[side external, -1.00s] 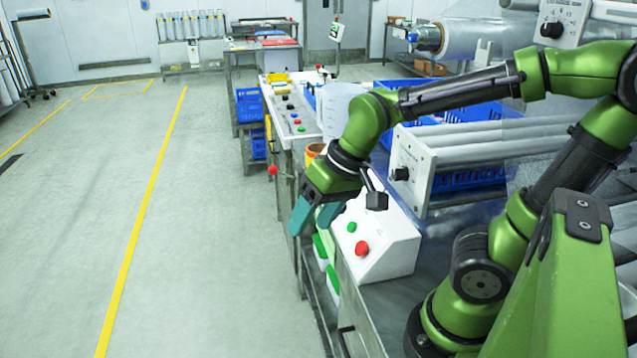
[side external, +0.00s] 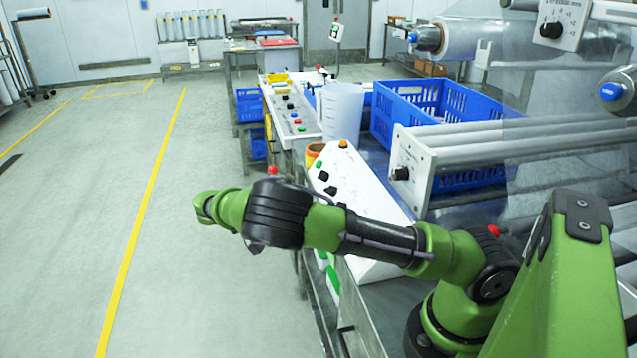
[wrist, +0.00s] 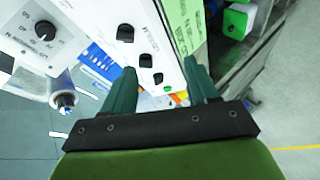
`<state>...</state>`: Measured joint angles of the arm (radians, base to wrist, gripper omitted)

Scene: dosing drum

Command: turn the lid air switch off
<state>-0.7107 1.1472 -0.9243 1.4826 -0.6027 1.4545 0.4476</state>
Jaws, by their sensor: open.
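A white sloping control panel (side external: 365,190) stands on the bench in the side view, with black switches (side external: 331,191) and a small green button. In the wrist view the panel (wrist: 150,20) runs down between my fingers. It carries black rotary switches (wrist: 125,32), (wrist: 145,60) and (wrist: 158,78), with a green button (wrist: 168,88) at the lower end. I cannot read which is the lid air switch. My gripper (wrist: 160,68) is open and empty, its teal fingers on either side of the panel's lower end in that view. Contact is unclear. In the side view my fingers are not distinguishable.
A white box with a round dial (wrist: 45,30) is at the left of the wrist view. Open floor (side external: 70,230) lies to the left.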

